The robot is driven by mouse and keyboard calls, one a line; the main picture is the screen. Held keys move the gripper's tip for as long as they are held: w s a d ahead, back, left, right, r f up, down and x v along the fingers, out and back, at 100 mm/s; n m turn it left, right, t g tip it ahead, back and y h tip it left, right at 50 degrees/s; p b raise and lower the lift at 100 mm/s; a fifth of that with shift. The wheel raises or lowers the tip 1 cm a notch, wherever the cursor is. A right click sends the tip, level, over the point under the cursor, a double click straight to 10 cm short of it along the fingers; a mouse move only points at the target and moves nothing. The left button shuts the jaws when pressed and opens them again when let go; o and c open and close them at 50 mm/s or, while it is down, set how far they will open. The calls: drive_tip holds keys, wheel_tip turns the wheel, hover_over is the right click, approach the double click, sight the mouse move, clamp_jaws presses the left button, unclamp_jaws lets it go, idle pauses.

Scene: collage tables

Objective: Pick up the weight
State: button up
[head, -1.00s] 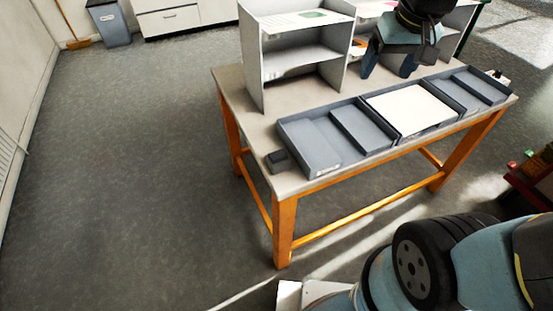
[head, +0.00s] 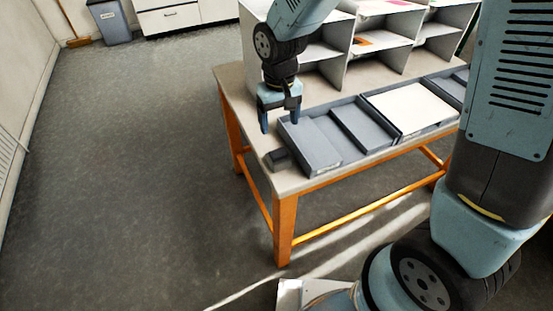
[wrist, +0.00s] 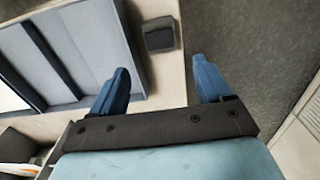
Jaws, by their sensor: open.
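The weight (head: 279,159) is a small dark grey block. It lies on the near left corner of the table (head: 289,181), just left of the grey tray. It also shows in the wrist view (wrist: 159,37), ahead of the fingertips and between their lines. My gripper (head: 280,124) points down above the left end of the table, higher than the weight and apart from it. In the wrist view its two blue fingers (wrist: 164,79) are spread with nothing between them.
A grey divided tray (head: 318,145) with a white sheet (head: 410,108) runs along the table's front edge, right beside the weight. A grey shelf unit (head: 378,40) stands at the back. The table's left edge is close to the weight, with open floor beyond.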

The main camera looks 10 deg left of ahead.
sight(279, 153)
wheel_tip(279, 153, down, 14)
drive_tip(key=shift+w+r, duration=0.1)
drive_tip(key=shift+r, duration=0.05)
idle(0.7)
drive_tip(key=shift+c, duration=0.2)
drive_tip(key=c, duration=1.2)
drive_tip(key=shift+c, duration=0.2)
drive_tip(key=shift+r, duration=0.15)
